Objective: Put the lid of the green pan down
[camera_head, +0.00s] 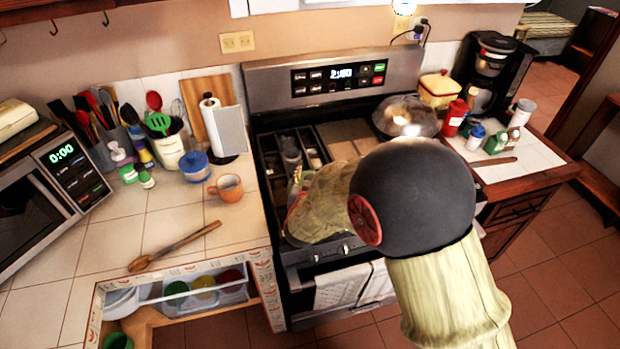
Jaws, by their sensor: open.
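My arm, in its olive sleeve with a dark round joint, reaches over the front of the stove and covers much of it. My gripper is hidden, so its fingers cannot be made out. A small greenish rim (304,178) shows beside the sleeve over the front left of the stove; it may be part of the green pan, but most of it is hidden. A shiny, silvery rounded piece (405,112), like a lid or pan, is at the back right of the stove. I cannot tell for certain which thing is the green pan's lid.
A drawer with cups (203,288) is open below. Bottles and a coffee maker (489,66) crowd the right counter. Towels hang on the oven door.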

